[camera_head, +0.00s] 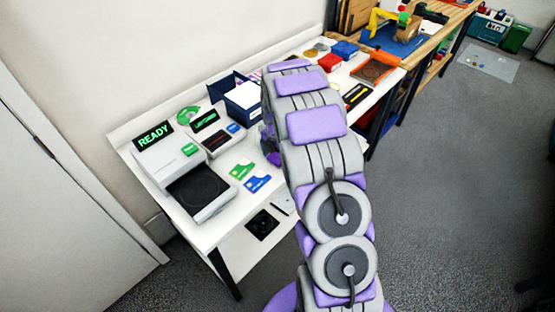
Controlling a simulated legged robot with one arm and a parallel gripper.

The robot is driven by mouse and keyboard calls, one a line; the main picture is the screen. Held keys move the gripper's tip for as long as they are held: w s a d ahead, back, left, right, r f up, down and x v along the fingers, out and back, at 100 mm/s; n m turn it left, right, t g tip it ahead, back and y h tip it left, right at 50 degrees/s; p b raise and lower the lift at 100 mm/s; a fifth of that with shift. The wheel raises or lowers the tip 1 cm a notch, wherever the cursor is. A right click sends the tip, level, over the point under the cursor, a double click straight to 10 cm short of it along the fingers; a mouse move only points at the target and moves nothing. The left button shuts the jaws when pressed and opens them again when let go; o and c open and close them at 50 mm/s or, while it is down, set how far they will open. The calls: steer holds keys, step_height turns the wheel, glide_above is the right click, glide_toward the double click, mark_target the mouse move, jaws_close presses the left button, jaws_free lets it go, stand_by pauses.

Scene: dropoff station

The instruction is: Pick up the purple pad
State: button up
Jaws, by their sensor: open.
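My grey arm with purple panels rises through the middle of the head view and bends down over the white table (220,232). My gripper (270,149) shows only in part at the arm's left edge, above the table. It is open; its fingertips are mostly hidden behind the arm. I cannot make out a purple pad apart from the purple panels on my own arm. The part of the table behind the arm is hidden.
A scale-like device (202,191) with a READY display (154,136), a card terminal (211,134), green cards (241,169), blue cards (257,183) and a dark blue bin (243,99) lie left of my arm. Red (329,63) and blue boxes (345,50) stand farther back.

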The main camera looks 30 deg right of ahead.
mark_target(277, 156)
steer(key=shift+d, duration=0.15)
steer(key=c, duration=1.1)
steer(key=shift+c, duration=0.2)
steer(key=shift+r, duration=0.5)
step_height(277, 156, up, 3)
steer(key=shift+w+r+p, duration=0.1)
steer(key=shift+p, duration=0.7)
steer(key=s+a+p, duration=0.2)
steer(key=s, duration=1.4)
steer(key=shift+a+r+p, duration=0.2)
steer(key=shift+r+p, duration=0.2)
steer(key=o, duration=0.5)
steer(key=c, duration=0.4)
